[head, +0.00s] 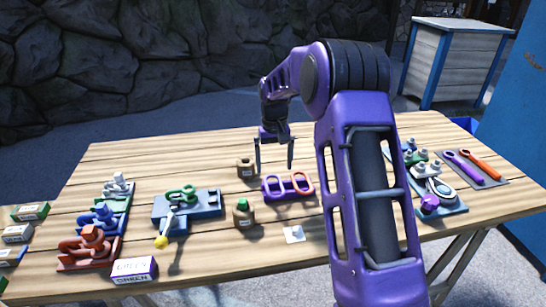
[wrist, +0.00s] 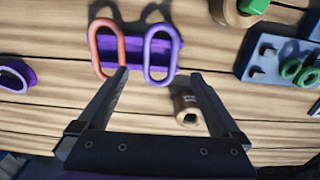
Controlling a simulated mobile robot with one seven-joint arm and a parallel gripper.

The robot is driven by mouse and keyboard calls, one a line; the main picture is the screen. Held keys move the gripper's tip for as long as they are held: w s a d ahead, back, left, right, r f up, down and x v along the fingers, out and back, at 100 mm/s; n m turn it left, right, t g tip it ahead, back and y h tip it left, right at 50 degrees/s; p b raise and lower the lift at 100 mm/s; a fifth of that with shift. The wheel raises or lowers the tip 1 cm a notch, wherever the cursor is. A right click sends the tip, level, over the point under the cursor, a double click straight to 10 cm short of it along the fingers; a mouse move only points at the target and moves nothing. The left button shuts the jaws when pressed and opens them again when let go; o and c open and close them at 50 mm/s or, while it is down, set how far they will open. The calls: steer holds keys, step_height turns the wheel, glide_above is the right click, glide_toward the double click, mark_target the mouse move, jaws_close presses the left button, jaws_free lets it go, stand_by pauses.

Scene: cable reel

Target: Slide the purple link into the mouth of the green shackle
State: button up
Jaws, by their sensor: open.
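The purple link (head: 272,188) is an oval ring standing in a purple rack (head: 288,197), beside an orange link (head: 302,183). In the wrist view the purple link (wrist: 148,52) is just beyond the fingertips, with the orange link (wrist: 96,50) left of it. The green shackle (head: 181,193) lies on a blue-grey fixture (head: 206,206) left of the rack; only part of the shackle (wrist: 290,68) shows at the wrist view's right edge. Which way its mouth faces is unclear. My gripper (head: 274,162) is open and empty above the table, near the rack; its fingers (wrist: 159,74) are wide apart.
A brown labelled spool (head: 246,170) stands behind the rack; a green-topped one (head: 243,214) stands left of it. A yellow-knobbed lever (head: 161,241) sticks out from the fixture. Shackle blocks (head: 90,245) line the left; a wrench tray (head: 490,176) lies right. A white card (head: 294,234) lies in front.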

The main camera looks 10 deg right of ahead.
steer(key=shift+f+b, duration=1.35)
steer(key=shift+f, duration=1.95)
jaws_close()
step_height(320, 180, up, 7)
steer(key=p, duration=0.2)
steer(key=shift+p, duration=0.35)
